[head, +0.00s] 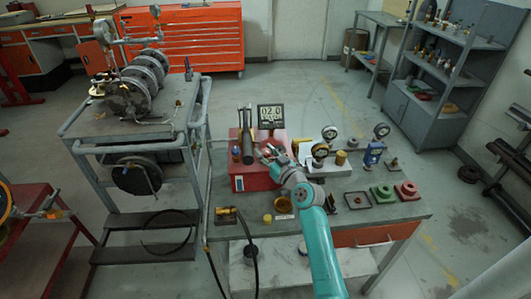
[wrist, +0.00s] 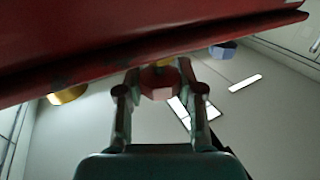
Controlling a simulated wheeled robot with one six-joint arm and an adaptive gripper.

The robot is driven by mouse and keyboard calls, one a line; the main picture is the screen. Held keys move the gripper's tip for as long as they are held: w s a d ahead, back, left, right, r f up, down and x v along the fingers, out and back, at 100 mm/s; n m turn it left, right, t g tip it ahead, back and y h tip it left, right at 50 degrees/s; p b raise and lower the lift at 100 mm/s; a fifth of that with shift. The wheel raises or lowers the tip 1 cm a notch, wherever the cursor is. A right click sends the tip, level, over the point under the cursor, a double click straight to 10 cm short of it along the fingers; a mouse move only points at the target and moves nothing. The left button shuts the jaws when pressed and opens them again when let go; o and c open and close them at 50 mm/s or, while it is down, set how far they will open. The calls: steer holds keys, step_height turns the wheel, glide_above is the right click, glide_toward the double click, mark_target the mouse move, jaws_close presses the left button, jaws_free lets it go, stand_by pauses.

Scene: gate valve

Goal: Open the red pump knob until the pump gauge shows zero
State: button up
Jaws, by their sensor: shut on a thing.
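The red pump (head: 250,181) is a red box on the left part of the grey workbench. Its underside or edge (wrist: 130,45) fills the top of the wrist view. The pump gauge (head: 270,114) is a dark digital display behind it; its large digits look like 02.0, too small to be sure. The red knob (wrist: 157,84) is faceted, with a yellow stem behind it in the wrist view. My gripper (head: 268,152) is at the pump's right side, its two fingers (wrist: 156,90) shut on either side of the knob. The knob is not distinguishable in the head view.
Dial gauges on stands (head: 321,150), a small blue valve (head: 373,153) and green and red flanged parts (head: 406,190) stand right of my arm. A brass fitting with a black hose (head: 228,215) lies at the bench's front left. A steel cart (head: 130,130) stands to the left.

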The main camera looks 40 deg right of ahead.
mark_target(270, 154)
steer(key=shift+d+y, duration=0.1)
steer(key=shift+y, duration=0.2)
steer(key=shift+n+y, duration=1.7)
steer(key=shift+y, duration=0.7)
steer(key=shift+n+g+y, duration=0.3)
steer(key=shift+n+y, duration=0.5)
steer(key=shift+y, duration=0.7)
steer(key=o, duration=1.2)
steer(key=shift+c, duration=0.2)
steer(key=shift+s, duration=0.1)
steer(key=v, duration=0.7)
steer(key=shift+s+r, duration=0.1)
steer(key=shift+s, duration=0.05)
